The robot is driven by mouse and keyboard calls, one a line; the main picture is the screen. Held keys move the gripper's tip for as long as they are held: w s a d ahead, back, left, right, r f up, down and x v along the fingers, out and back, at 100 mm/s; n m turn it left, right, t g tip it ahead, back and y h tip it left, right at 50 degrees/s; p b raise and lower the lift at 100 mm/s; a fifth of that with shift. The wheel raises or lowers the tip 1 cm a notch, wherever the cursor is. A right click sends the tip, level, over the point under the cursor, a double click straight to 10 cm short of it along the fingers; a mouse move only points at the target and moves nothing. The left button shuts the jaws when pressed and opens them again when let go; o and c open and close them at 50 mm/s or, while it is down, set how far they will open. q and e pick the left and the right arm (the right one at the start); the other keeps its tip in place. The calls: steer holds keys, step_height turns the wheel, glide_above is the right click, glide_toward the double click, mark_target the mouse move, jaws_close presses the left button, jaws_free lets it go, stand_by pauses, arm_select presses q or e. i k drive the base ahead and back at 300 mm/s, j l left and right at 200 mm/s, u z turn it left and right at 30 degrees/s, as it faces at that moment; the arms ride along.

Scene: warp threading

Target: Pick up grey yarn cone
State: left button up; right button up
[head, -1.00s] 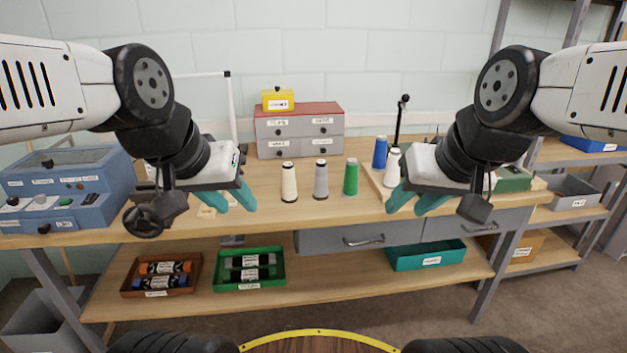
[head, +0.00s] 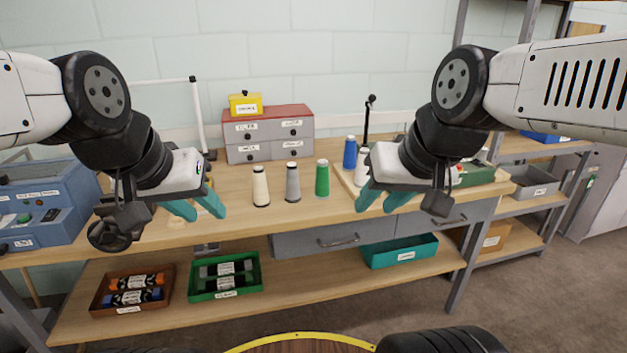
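The grey yarn cone (head: 292,183) stands upright on the wooden workbench, between a cream cone (head: 260,187) on its left and a green cone (head: 322,179) on its right. My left gripper (head: 203,211) has teal fingers spread apart, empty, left of the cream cone and nearer to me. My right gripper (head: 377,201) also has its teal fingers apart and empty, right of the green cone. Neither gripper touches a cone. The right gripper partly hides a white cone (head: 361,165) behind it.
A blue cone (head: 349,152) stands on a wooden board behind the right gripper. A grey drawer box with a red top (head: 268,112) and a yellow box (head: 245,104) stand at the back. Blue equipment (head: 40,205) is at left. The bench around the cones is clear.

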mark_target(293, 191)
steer(key=z, duration=1)
steer(key=u, duration=1)
steer(key=i+l+z, duration=0.1)
steer(key=i, duration=0.3)
steer(key=i+l+z, duration=0.1)
steer(key=i+l, duration=0.2)
steer(key=i, duration=0.15)
